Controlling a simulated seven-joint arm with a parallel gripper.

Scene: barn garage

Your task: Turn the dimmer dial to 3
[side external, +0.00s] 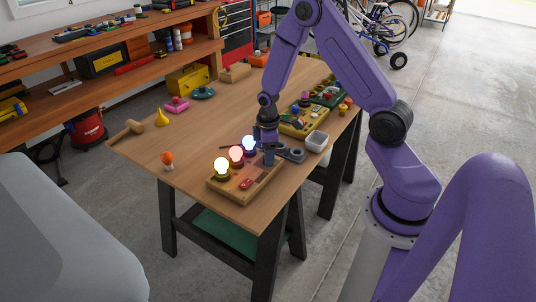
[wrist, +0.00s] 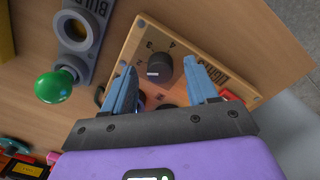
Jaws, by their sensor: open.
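The dimmer dial (wrist: 159,68) is a round black knob on a light wooden board (wrist: 135,42), with printed numbers around it, including a 3 and a 4. A white mark shows on the knob; which number it points to is hard to tell. My gripper (wrist: 161,68) is open, its blue fingers on either side of the knob in the picture; I cannot tell whether they touch it. In the side external view my gripper (side external: 268,152) is low over the far end of the same board (side external: 232,190), hiding the dial. Lit yellow (side external: 222,166), pink (side external: 236,154) and blue (side external: 249,143) bulbs stand on it.
A red switch (side external: 246,183) sits on the board. A grey holder (wrist: 83,40) and a green bulb (wrist: 54,86) lie beside it. The table's front left is mostly clear, with an orange bulb (side external: 167,159).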

